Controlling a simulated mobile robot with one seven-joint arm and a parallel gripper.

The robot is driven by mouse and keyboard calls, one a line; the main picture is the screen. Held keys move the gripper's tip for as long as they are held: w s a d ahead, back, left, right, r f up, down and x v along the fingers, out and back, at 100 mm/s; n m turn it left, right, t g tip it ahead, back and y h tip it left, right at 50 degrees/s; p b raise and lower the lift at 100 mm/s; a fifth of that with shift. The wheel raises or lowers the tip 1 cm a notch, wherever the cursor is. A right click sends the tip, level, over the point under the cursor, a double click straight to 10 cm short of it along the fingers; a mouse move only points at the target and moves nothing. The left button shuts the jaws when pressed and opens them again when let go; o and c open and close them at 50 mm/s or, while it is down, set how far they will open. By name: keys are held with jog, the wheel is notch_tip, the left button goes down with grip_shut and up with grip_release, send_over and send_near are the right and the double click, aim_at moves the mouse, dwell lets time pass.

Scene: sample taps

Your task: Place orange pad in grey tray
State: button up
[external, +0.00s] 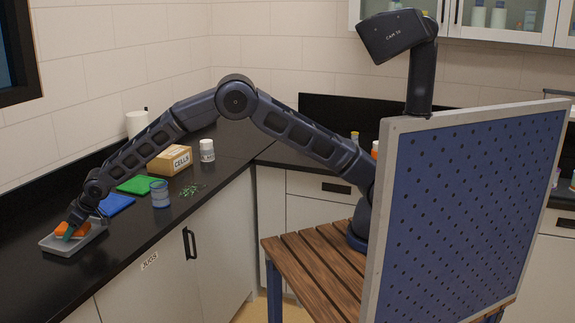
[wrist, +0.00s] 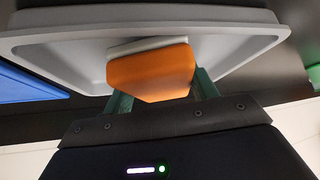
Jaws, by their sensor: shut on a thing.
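The orange pad (wrist: 150,75) is held between the two green fingers of my gripper (wrist: 158,92) in the wrist view. A pale layer shows along the pad's far edge. In the external view the orange pad (external: 70,228) is at my gripper (external: 69,232), over the grey tray (external: 88,241) at the left end of the black counter. The grey tray (wrist: 240,42) fills the area behind the pad in the wrist view. I cannot tell whether the pad touches the tray floor.
A blue mat (external: 116,203) lies just beyond the tray, with a green mat (external: 137,184) behind it. A blue-and-clear jar (external: 160,194), a CELLS box (external: 171,160), a white-lidded jar (external: 207,150) and scattered green bits (external: 191,190) stand farther along. The counter's front edge is near the tray.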

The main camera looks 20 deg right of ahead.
jog(key=o, duration=1.1)
jog(key=shift+r, duration=0.5)
jog(key=v, duration=1.2)
jog(key=shift+r, duration=0.1)
